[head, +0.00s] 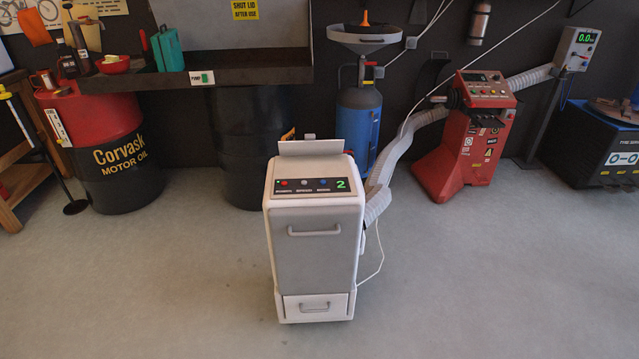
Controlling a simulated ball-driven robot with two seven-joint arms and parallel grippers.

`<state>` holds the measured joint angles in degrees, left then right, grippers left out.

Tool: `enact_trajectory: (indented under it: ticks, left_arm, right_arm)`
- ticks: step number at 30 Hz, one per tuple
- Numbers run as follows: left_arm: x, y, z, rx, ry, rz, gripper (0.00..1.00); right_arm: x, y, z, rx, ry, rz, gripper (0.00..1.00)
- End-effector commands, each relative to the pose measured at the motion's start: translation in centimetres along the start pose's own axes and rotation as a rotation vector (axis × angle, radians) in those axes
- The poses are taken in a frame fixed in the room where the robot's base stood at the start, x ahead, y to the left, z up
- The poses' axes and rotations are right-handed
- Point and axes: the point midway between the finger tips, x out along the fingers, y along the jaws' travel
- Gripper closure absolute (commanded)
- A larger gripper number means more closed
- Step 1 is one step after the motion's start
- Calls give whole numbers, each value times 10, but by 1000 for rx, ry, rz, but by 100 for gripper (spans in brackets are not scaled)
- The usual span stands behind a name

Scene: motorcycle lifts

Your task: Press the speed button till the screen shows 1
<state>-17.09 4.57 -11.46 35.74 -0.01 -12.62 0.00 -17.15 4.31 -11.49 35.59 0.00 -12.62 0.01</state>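A white machine (312,240) stands upright on the floor in the middle of the head view. Its sloped top has a dark control panel (312,187) with a red button (284,184), a pale grey button (304,183) and a blue button (322,182) in a row. The labels under them are too small to read, so I cannot tell which is the speed button. At the panel's right end a screen (341,184) shows a green 2. Neither of my grippers is in view.
A ribbed grey hose (408,146) and a thin white cord run off the machine's right side. Oil drums (98,150) stand back left, a blue tank (358,120) behind, a red machine (466,140) back right. Floor in front and beside is clear.

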Motion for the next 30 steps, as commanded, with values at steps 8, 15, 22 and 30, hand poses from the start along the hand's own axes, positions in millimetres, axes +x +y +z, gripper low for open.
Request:
enact_trajectory:
  ticks: [8,15,22,30]
  left_arm:
    - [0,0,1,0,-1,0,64]
    - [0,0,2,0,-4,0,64]
    - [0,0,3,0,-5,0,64]
    - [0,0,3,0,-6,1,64]
  right_arm:
    - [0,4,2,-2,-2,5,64]
    - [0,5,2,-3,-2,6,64]
    - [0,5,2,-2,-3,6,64]
    - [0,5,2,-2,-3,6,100]
